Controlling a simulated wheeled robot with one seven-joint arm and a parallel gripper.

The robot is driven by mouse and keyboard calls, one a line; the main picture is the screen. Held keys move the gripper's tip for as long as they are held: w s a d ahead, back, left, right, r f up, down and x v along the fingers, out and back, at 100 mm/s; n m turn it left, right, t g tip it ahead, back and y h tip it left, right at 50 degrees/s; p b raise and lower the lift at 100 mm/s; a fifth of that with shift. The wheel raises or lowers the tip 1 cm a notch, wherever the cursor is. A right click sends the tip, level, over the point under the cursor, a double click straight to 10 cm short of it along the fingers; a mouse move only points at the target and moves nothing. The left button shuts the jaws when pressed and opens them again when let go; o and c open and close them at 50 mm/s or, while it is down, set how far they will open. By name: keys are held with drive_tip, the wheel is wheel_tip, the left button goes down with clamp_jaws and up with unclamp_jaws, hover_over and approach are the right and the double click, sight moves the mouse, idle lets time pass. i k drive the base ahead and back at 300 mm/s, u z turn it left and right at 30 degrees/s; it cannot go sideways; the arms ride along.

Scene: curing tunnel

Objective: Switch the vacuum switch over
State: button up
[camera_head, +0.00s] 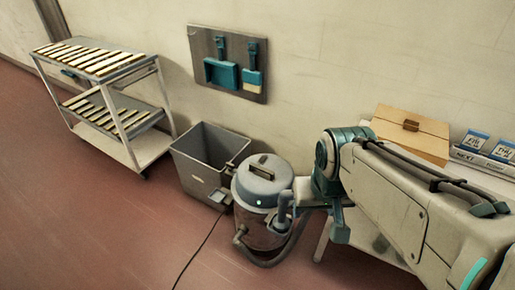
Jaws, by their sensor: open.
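The vacuum (262,182) is a grey canister machine with a domed lid and a dark handle, standing on the floor at the lower middle. A small pale-green lit spot (259,204) shows on the front of its head. I cannot make out the switch lever or its position. My gripper (338,228) is at the end of my arm, just right of the vacuum, pointing down. It is open and looks empty; its fingertips are only partly visible. I cannot tell whether it touches the vacuum.
A grey open bin (207,150) stands left of the vacuum. A cable (203,245) runs over the red floor. A two-shelf rack (140,143) stands far left. A wall board (227,62) holds a dustpan and brush. A table with a cardboard box (411,132) is right, partly behind my arm.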

sight(262, 159)
drive_tip(key=k, duration=0.55)
drive_tip(key=u, duration=0.3)
drive_tip(key=i, duration=1.5)
drive_tip(key=z, duration=0.75)
